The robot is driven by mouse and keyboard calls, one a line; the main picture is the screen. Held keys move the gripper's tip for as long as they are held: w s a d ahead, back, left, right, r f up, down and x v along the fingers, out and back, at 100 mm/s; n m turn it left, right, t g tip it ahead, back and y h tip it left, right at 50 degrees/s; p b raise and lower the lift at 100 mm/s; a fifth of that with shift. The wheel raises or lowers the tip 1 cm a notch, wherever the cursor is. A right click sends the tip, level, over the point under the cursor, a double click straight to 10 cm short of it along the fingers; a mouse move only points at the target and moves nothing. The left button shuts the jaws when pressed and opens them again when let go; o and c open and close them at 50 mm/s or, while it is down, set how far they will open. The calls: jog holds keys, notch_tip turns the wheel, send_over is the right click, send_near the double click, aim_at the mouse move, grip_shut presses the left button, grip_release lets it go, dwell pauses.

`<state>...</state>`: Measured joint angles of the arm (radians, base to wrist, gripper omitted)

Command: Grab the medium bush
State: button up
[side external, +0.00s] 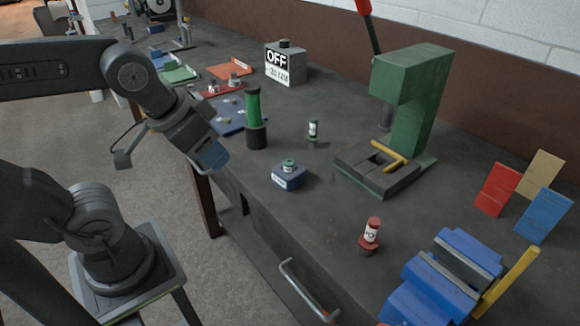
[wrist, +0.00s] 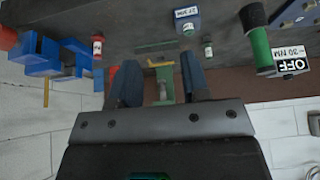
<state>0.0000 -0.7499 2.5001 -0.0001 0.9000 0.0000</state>
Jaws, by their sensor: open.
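No part is clearly marked as the medium bush, so I cannot tell which one it is. A small green-and-white cylinder (side external: 313,131) stands upright left of the green press; it also shows in the wrist view (wrist: 208,49). A green-topped piece (side external: 289,165) sits on a labelled blue block (side external: 288,177). A red-and-white cylinder (side external: 370,234) stands near the front edge, and in the wrist view (wrist: 97,47) at left. Small metal pieces (side external: 234,80) lie on the red tray. My gripper (wrist: 162,88) is open and empty, raised off the bench's front edge, apart from all these.
The green press (side external: 412,90) with a yellow bar stands at the back. A blue vise (side external: 440,275) with a yellow handle is at front right. A tall green-and-black cylinder (side external: 254,115) stands close to my gripper. A grey OFF box (side external: 286,65) is behind.

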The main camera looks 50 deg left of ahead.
jog(key=o, duration=0.3)
jog(key=n+g, duration=0.6)
jog(key=n, duration=0.8)
send_over(288, 161)
notch_tip(288, 161, down, 2)
notch_tip(288, 161, down, 14)
jog(key=shift+r, duration=0.25)
